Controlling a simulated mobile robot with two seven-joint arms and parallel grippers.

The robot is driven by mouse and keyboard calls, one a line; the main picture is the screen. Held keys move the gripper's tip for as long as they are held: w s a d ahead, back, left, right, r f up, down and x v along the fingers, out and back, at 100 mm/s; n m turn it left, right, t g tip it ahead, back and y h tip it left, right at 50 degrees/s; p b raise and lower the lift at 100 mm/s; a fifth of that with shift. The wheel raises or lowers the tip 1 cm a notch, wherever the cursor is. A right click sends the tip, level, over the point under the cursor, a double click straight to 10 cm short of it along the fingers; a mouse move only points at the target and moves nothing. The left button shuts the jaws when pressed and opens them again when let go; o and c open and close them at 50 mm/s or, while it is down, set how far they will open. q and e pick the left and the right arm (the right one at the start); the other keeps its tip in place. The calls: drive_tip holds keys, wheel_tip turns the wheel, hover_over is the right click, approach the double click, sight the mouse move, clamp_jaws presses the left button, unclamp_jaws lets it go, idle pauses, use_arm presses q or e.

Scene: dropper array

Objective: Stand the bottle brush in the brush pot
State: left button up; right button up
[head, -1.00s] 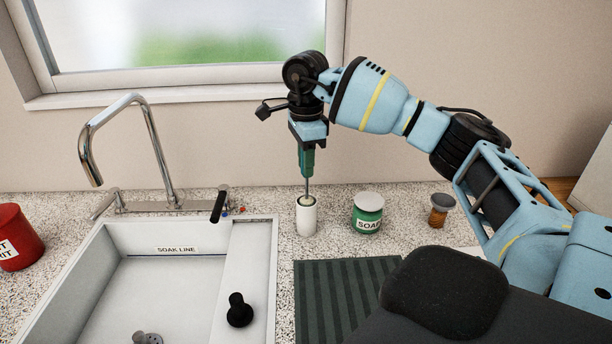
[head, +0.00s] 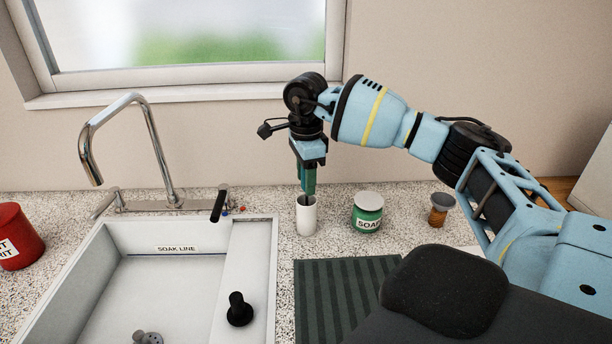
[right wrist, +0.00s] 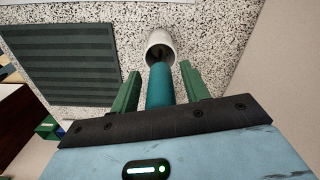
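The white brush pot (head: 306,218) stands upright on the speckled counter, right of the sink; its mouth also shows in the right wrist view (right wrist: 158,38). The bottle brush shows as a teal handle (head: 310,184) above the pot's mouth, with its lower part hidden. In the right wrist view the handle (right wrist: 159,86) runs down toward the pot's opening. My right gripper (head: 308,174) is above the pot, with its green fingers (right wrist: 160,82) on either side of the handle and gaps between. It looks open around the handle. My left gripper is out of view.
A green soap jar (head: 367,214) and a small brown jar (head: 439,209) stand right of the pot. A dark ribbed mat (head: 335,295) lies in front. The sink (head: 160,290), chrome tap (head: 160,150) and red container (head: 14,238) are at left.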

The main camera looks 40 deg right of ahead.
wheel_tip(320, 180, up, 12)
drive_tip(key=shift+r, duration=0.15)
idle(0.5)
idle(0.6)
